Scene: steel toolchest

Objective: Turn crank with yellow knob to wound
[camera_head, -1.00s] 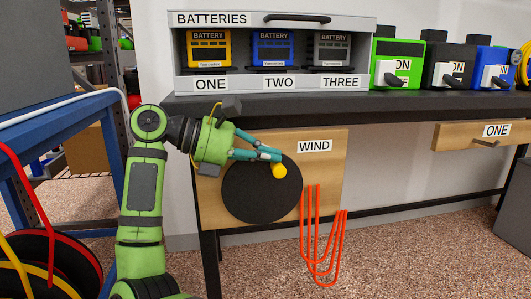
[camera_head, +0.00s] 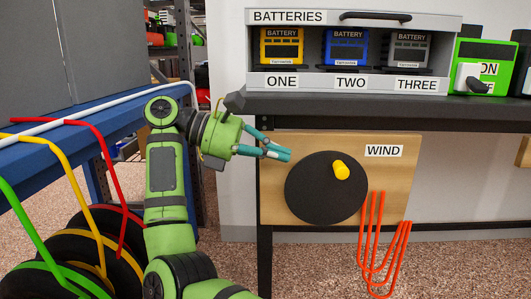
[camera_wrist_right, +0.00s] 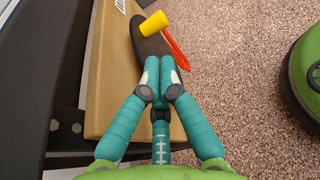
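The crank is a black disc (camera_head: 318,195) on a wooden board labelled WIND. Its yellow knob (camera_head: 342,170) sticks out at the disc's upper right; it also shows in the right wrist view (camera_wrist_right: 154,24). My right gripper (camera_head: 281,153) is in front of the board's upper left, left of the knob and apart from it. In the right wrist view its teal fingers (camera_wrist_right: 163,75) are together with nothing between them, and the knob lies beyond their tips. My left gripper is not in view.
The wooden board (camera_head: 385,180) hangs under a black bench edge (camera_head: 350,108). Orange cables (camera_head: 372,245) hang right of the disc. A battery rack (camera_head: 455,60) stands above on the bench. A blue table (camera_head: 100,135) with coloured cables is at left.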

